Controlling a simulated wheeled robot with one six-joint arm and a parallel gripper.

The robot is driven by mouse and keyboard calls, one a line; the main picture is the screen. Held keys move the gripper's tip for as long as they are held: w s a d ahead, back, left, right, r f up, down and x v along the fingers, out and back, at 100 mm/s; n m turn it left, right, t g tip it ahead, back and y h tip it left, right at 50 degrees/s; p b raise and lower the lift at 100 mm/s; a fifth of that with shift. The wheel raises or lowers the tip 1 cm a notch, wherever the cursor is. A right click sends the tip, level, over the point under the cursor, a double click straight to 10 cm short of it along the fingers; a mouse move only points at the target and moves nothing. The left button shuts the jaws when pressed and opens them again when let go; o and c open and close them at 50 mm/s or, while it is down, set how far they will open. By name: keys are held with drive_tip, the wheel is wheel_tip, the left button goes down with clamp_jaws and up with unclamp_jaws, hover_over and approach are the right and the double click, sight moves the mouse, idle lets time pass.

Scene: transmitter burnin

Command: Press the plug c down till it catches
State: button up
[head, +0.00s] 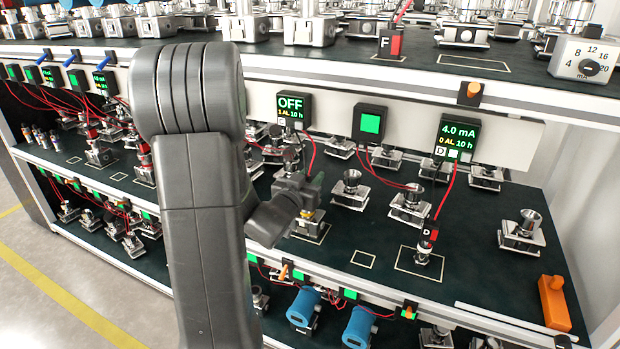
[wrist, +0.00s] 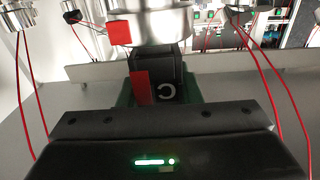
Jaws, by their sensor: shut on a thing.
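Plug c is a dark block with a white C and a red face (wrist: 167,92); in the wrist view it sits between my jaws, just below a silver transmitter body (wrist: 168,22). My gripper (head: 309,190) is shut on it. In the head view my gripper is over a silver transmitter base (head: 309,232) on the middle shelf, and plug c is mostly hidden behind my gripper. I cannot tell whether the plug is seated. The display above, marked C, reads OFF (head: 292,107).
Plug D (head: 428,236) stands on a transmitter at the right, under a 4.0 mA display (head: 459,135). Plug F (head: 390,42) is on the upper shelf. Red wires hang around the work spot. An orange block (head: 554,302) lies at the right edge. Blue transmitters (head: 304,308) stand below.

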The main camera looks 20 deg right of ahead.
drive_tip(key=shift+f+b, duration=0.65)
drive_tip(key=o, duration=1.2)
drive_tip(key=p+v, duration=0.2)
drive_tip(key=v, duration=1.1)
drive_tip(key=shift+s+a, duration=0.25)
drive_tip(key=shift+a, duration=0.1)
drive_tip(key=b+x, duration=0.2)
drive_tip(key=x, duration=1.1)
drive_tip(key=shift+w+d, duration=0.2)
drive_tip(key=shift+d, duration=0.15)
drive_tip(key=shift+w+d+r, duration=0.1)
drive_tip(key=shift+r, duration=0.15)
